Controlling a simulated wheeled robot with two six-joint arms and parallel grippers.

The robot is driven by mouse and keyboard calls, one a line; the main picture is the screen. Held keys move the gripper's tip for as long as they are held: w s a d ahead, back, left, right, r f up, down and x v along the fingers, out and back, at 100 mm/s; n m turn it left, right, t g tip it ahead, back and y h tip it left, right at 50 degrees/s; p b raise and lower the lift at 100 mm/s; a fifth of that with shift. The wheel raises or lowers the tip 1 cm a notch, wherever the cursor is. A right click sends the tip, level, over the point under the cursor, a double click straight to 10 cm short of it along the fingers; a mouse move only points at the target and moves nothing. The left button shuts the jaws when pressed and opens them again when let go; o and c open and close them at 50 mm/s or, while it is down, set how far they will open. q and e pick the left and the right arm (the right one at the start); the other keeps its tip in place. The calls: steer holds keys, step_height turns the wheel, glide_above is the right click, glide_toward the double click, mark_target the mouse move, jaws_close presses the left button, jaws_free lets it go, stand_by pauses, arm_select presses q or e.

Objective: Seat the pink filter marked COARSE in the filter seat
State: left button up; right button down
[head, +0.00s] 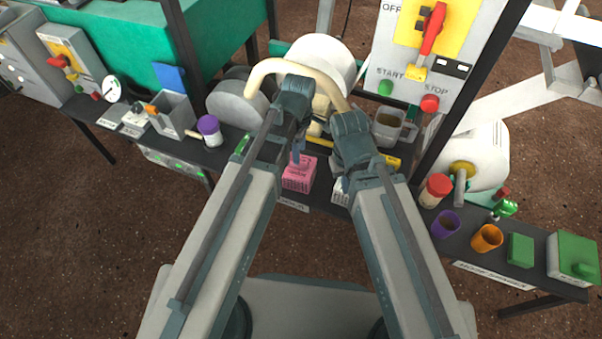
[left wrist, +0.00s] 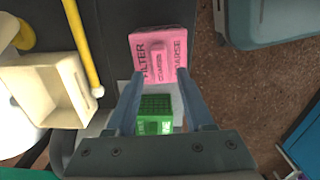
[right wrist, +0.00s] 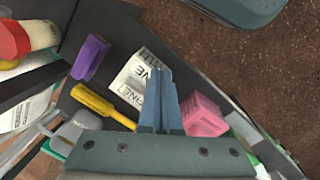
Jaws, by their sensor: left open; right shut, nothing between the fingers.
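The pink filter (head: 298,180) marked COARSE stands on the dark bench. In the left wrist view the pink filter (left wrist: 158,70) shows its lettering and raised grip just beyond my fingertips. My left gripper (left wrist: 161,78) is open; no hold on the filter shows. My right gripper (right wrist: 163,72) is shut and empty. Its fingertips are by the white filter (right wrist: 136,84) marked FINE; contact cannot be told. The pink filter (right wrist: 203,116) lies to the right of those fingers. I cannot pick out the filter seat with certainty; my wrists hide part of the bench.
A green block (left wrist: 155,112) shows between my left fingers. A cream open box (left wrist: 70,85) and a yellow rod (left wrist: 82,50) are to the left. A clear jug (head: 392,130) stands behind.

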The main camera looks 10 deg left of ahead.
mark_target(299, 170)
stand_by(0.3)
arm_select(q)
steer(key=shift+f+b, duration=1.95)
steer(key=shift+b, duration=0.05)
jaws_close()
steer(key=shift+r, duration=0.1)
